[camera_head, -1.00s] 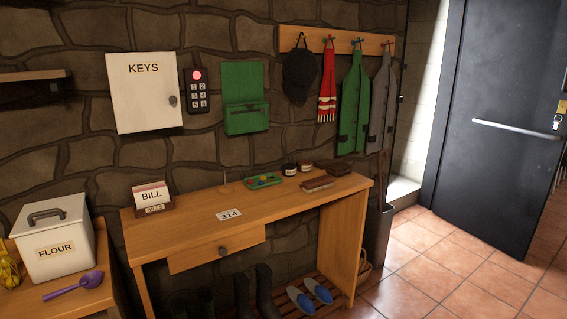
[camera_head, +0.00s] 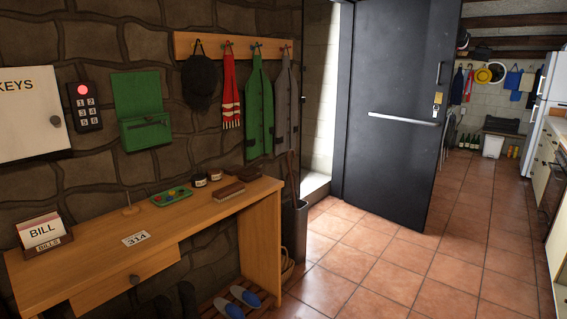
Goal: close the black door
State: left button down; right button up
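The black door (camera_head: 396,160) stands open into the room, right of the bright doorway (camera_head: 321,100). A horizontal silver bar (camera_head: 403,118) crosses its face. A small yellow tag or lock (camera_head: 437,103) and a dark pull handle (camera_head: 439,73) sit near its right edge. The door's lower edge is just above the tiled floor. Neither of my grippers shows in the head view.
A wooden console table (camera_head: 262,215) stands along the stone wall at left, with slippers (camera_head: 237,300) below it. A dark umbrella stand (camera_head: 296,230) is at its right end. Tiled floor (camera_head: 390,270) before the door is clear. A fridge (camera_head: 549,95) stands far right.

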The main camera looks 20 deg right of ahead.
aim_at(405, 54)
jog(key=i+l+z, duration=0.6)
jog(key=l+z, duration=0.15)
jog(key=l, duration=0.15)
jog(key=i+l+z, duration=0.4)
jog(key=i+z, duration=0.4)
jog(key=i+l+z, duration=0.1)
jog(key=i+z, duration=0.2)
jog(key=i, duration=2.85)
jog(key=i+u, duration=0.25)
jog(key=i, duration=0.2)
jog(key=i+l+u, duration=0.25)
jog(key=i, duration=0.2)
jog(key=i+l+u, duration=0.25)
jog(key=i, duration=0.2)
jog(key=i+l+u, duration=0.25)
jog(key=u, duration=0.2)
jog(key=i+l+u, duration=0.6)
jog(key=l+u, duration=0.3)
jog(key=i+l+u, duration=0.1)
jog(key=l+u, duration=0.75)
jog(key=l, duration=0.6)
jog(key=i, duration=0.05)
